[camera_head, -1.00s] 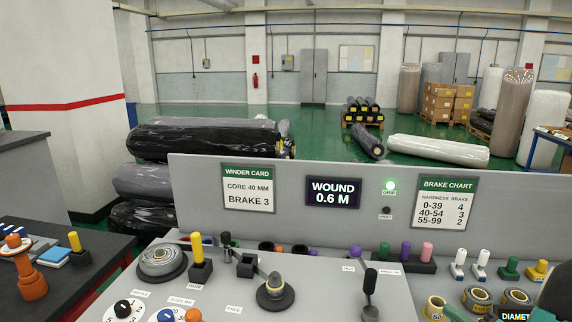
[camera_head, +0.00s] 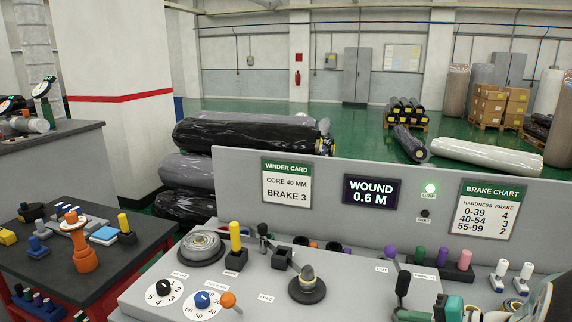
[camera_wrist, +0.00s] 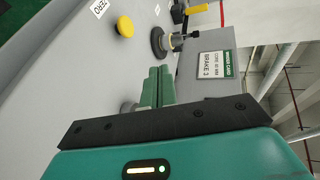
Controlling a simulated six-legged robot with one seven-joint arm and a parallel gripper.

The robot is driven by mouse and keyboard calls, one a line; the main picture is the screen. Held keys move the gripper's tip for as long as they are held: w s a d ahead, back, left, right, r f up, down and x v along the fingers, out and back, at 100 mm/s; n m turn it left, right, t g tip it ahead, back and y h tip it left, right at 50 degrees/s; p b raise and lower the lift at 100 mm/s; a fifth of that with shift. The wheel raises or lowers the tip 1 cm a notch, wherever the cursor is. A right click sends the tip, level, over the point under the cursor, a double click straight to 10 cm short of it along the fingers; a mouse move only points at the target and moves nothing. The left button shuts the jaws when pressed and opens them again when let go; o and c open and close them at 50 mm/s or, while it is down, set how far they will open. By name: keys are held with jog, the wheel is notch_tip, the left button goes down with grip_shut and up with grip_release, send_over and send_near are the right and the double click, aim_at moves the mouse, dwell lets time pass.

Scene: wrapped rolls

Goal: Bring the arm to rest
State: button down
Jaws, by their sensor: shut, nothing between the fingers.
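My gripper (camera_wrist: 159,73) shows in the wrist view with its two green fingers together and nothing between them. The fingers point toward the grey console, and I cannot tell how far they are from it. In the head view, a teal part of my arm's end (camera_head: 454,308) shows at the bottom right edge.
A dark side table (camera_head: 110,267) with small parts stands left. Wrapped rolls (camera_head: 245,137) lie behind.

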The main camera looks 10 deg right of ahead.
jog(key=s+a+r+n+g+h, duration=0.1)
jog(key=s+a+r+n+h, duration=0.1)
jog(key=a, duration=0.4)
jog(key=s+a+r+n+g+h, duration=0.2)
jog(key=s+a+r+n+h, duration=0.1)
jog(key=a, duration=0.4)
jog(key=s+a+r+n+g+h, duration=0.1)
jog(key=s+a+r+n+h, duration=0.1)
jog(key=s+a+n+h, duration=0.2)
jog(key=a+n, duration=0.1)
jog(key=a, duration=0.2)
jog(key=shift+s+r+g, duration=0.2)
jog(key=shift+s+g, duration=0.2)
jog(key=shift+d, duration=0.15)
